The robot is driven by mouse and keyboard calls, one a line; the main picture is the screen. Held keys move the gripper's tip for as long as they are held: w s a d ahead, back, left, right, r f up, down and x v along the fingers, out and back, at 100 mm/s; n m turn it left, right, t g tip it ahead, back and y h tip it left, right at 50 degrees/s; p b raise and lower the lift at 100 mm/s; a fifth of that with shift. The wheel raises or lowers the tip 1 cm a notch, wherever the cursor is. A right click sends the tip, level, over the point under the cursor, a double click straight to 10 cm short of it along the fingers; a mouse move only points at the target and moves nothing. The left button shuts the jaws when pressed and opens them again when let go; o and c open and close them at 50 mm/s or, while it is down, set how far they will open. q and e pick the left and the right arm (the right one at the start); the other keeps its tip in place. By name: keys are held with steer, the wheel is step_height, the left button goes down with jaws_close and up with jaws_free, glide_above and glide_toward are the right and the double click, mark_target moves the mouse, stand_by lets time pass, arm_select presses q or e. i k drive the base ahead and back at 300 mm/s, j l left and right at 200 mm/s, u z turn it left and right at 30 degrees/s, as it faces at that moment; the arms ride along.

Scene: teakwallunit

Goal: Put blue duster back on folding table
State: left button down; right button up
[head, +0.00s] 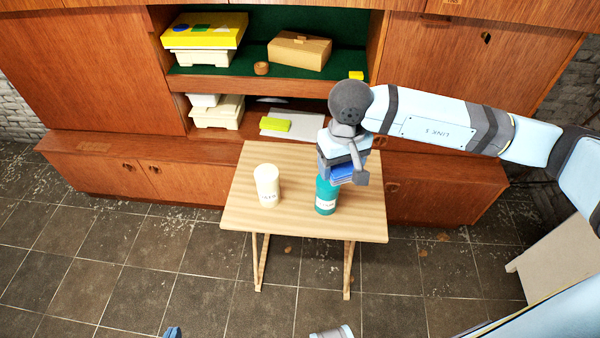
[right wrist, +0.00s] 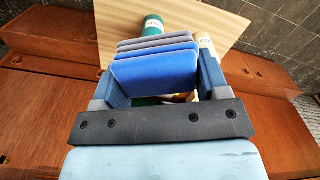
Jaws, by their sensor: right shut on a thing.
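The folding table (head: 300,218) has a light wood top and stands in front of the wall unit. My right gripper (head: 343,174) is over the right back part of the tabletop, shut on the blue duster (head: 342,171). In the right wrist view the duster (right wrist: 155,74) shows a blue face with grey-blue layers behind it, between the two fingers. In the head view the gripper hides part of the duster, and I cannot tell whether it touches the table. A small blue tip of my left gripper (head: 172,332) shows at the bottom edge; its jaws are cut off.
A teal bottle (head: 326,197) stands on the table just below the duster in the head view. A cream canister (head: 267,186) stands left of it. The table's front and right parts are clear. The wall unit's shelf (head: 225,83) holds boxes behind the table.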

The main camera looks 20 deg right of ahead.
mark_target(299, 190)
steer(key=i+l+u, duration=0.4)
steer(key=i+l, duration=0.3)
